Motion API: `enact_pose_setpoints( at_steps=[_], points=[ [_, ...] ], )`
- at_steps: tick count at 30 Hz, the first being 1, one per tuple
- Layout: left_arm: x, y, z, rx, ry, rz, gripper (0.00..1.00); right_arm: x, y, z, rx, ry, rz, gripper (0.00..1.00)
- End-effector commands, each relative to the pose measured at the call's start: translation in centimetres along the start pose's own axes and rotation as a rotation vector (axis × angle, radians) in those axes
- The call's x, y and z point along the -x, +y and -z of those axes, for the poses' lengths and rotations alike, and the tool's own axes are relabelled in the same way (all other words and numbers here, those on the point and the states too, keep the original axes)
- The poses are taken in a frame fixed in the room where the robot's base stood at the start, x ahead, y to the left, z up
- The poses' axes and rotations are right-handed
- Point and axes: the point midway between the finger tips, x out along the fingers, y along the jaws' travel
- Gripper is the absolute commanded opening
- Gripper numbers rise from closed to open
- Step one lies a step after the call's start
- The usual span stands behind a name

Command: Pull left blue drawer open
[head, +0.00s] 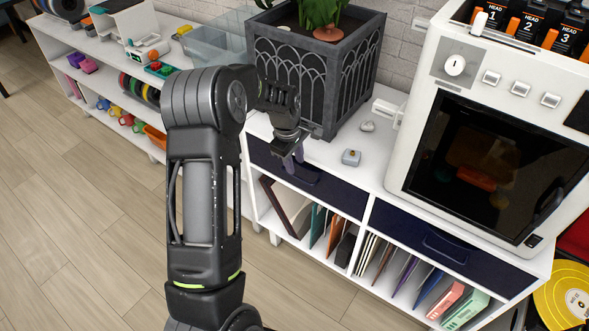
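The left blue drawer (337,193) is a dark navy front under the white cabinet top, and it looks shut. Its handle (308,181) is partly hidden by my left gripper (292,163). The gripper points down at the drawer front, with its fingertips at or very near the handle. I cannot tell whether the fingers touch the handle or how far apart they are. My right gripper is not in view.
The right blue drawer (440,245) is shut. Folders and books fill the shelves below. The wooden floor (80,230) in front is clear.

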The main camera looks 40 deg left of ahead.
Motion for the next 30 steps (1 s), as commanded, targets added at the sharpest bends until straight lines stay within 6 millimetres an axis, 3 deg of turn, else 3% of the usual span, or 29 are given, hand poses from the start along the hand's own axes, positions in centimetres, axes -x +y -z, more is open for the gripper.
enact_pose_setpoints(
  at_steps=[3,14,30],
  points=[
    [1.1,0.1,1.1,0.046,0.012,0.004,0.31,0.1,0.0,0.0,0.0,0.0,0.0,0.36],
    [0.7,0.1,1.0,0.044,0.01,0.005,0.31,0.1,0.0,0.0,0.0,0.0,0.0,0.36],
    [-6.2,0.1,1.0,0.042,0.01,0.006,0.31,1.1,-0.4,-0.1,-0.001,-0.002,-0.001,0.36]
  ],
)
